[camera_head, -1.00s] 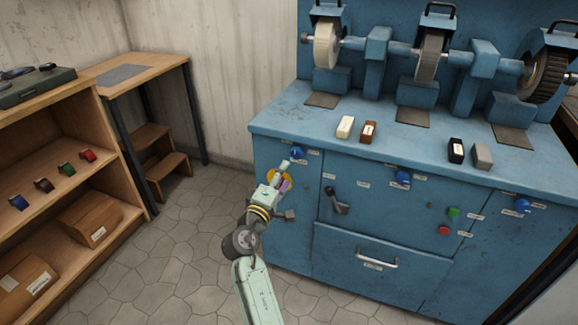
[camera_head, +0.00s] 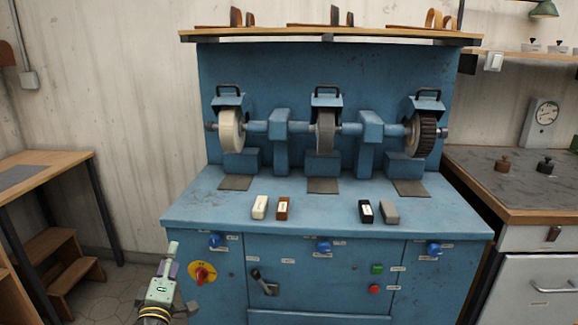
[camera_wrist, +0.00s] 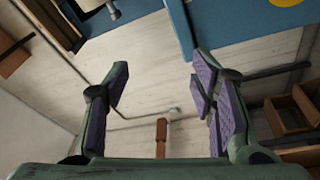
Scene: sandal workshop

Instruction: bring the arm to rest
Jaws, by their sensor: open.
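My gripper (camera_head: 168,262) is at the lower left in the head view, pale green with purple finger pads. It is raised in front of the left part of the blue grinding machine (camera_head: 345,213), near a red and yellow rotary switch (camera_head: 202,274). In the wrist view my gripper (camera_wrist: 158,92) shows its two fingers wide apart with nothing between them. The wrist view looks past the fingers to the pale wall, with part of the blue machine (camera_wrist: 245,22) at the top right.
The machine carries several wheels and small bars on its top. A wooden table (camera_head: 40,178) and step stool (camera_head: 62,262) stand at the left. A workbench (camera_head: 515,188) is at the right. Some floor (camera_head: 112,290) shows left of my gripper.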

